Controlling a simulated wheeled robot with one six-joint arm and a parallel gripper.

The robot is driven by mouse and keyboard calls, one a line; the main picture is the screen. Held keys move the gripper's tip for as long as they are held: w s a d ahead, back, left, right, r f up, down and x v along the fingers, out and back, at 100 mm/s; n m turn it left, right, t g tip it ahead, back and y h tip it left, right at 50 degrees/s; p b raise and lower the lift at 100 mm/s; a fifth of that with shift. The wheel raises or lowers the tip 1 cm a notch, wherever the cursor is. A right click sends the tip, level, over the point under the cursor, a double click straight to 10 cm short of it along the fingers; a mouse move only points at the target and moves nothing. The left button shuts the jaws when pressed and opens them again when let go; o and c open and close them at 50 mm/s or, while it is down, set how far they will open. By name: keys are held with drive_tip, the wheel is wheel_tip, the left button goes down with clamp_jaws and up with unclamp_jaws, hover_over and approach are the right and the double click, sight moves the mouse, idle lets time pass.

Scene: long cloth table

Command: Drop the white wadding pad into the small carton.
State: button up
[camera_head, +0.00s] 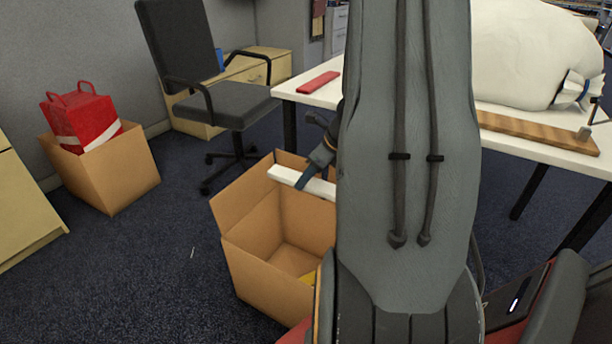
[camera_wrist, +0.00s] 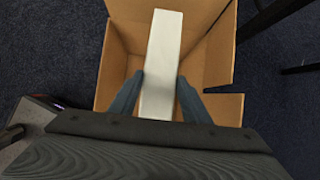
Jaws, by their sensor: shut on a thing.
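The white wadding pad (camera_head: 300,183) is a flat, long white block. My gripper (camera_head: 312,172) is shut on it and holds it above the open carton. In the wrist view the pad (camera_wrist: 162,50) stretches forward between my two gripper fingers (camera_wrist: 159,97). The small carton (camera_head: 262,265) is an open brown cardboard box on the floor, with its flaps up. In the wrist view the carton (camera_wrist: 118,60) lies below the pad. My arm hides the carton's right part and the pad's right end.
Another cardboard box (camera_head: 115,175) with a red bag (camera_head: 82,118) stands at the left. An office chair (camera_head: 225,100) is behind the carton. The table (camera_head: 310,95) at the back right holds a red item (camera_head: 318,82), a wooden board (camera_head: 535,130) and a large white bundle (camera_head: 525,50).

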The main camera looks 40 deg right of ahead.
drive_tip(key=shift+f+b, duration=0.5)
drive_tip(key=shift+f, duration=0.2)
drive_tip(key=o, duration=1.1)
drive_tip(key=shift+r, duration=0.1)
drive_tip(key=p+v, duration=0.3)
drive_tip(key=v, duration=0.4)
drive_tip(key=shift+s+r, duration=0.2)
drive_tip(key=shift+r, duration=0.1)
